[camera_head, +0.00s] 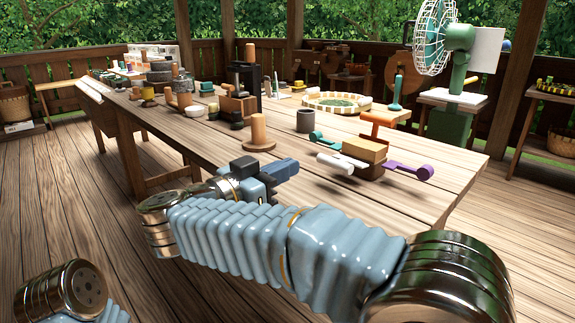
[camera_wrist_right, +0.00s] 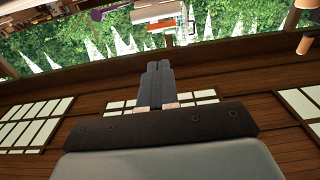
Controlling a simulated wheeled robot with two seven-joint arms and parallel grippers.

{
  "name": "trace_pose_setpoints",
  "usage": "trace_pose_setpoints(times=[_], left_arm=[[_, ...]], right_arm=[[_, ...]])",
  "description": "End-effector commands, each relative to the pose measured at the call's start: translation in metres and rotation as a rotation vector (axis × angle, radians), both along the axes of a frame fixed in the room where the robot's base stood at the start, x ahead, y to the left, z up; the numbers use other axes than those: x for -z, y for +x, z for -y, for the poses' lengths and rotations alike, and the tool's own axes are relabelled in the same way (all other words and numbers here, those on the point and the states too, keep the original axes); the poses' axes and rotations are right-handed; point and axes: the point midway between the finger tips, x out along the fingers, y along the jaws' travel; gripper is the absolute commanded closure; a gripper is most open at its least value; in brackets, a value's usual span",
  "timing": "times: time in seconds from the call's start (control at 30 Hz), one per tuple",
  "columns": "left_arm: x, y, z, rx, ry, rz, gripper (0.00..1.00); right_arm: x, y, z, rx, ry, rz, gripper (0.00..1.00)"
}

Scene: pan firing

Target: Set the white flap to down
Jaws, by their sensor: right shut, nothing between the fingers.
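The white flap (camera_head: 335,163) is a short rounded lever at the near left side of a tan wooden block (camera_head: 365,150) on the long table. It sticks out to the left from the block; I cannot tell its exact angle. A teal flap (camera_head: 324,140), a purple flap (camera_head: 411,171) and a raised orange flap (camera_head: 378,118) are on the same block. My right gripper (camera_head: 287,169) is shut and empty, left of the white flap and apart from it. Its closed fingers show in the right wrist view (camera_wrist_right: 160,82). My left gripper is out of view.
A wooden peg on a round base (camera_head: 259,133) stands behind my right gripper. A dark grey cup (camera_head: 305,121) and a round striped tray (camera_head: 337,102) are farther back. Many small items crowd the table's far left. The table's right front (camera_head: 450,185) is clear.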

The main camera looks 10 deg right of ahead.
Motion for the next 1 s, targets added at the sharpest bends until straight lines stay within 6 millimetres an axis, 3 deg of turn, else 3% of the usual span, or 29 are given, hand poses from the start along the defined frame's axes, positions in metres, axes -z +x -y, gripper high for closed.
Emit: trace_pose_setpoints(times=[0.33, 0.4, 0.63, 1.0], left_arm=[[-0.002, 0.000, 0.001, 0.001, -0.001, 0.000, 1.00], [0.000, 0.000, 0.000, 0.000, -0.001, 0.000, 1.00], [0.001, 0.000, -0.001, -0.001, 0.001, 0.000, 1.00], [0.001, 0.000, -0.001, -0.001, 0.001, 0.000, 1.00]], right_arm=[[-0.004, 0.046, 0.060, 0.001, 0.001, 0.002, 1.00], [0.006, 0.051, 0.066, -0.001, -0.001, 0.000, 1.00], [0.022, 0.062, 0.079, -0.002, 0.001, 0.001, 1.00], [0.024, 0.063, 0.081, -0.003, 0.000, 0.002, 1.00]])
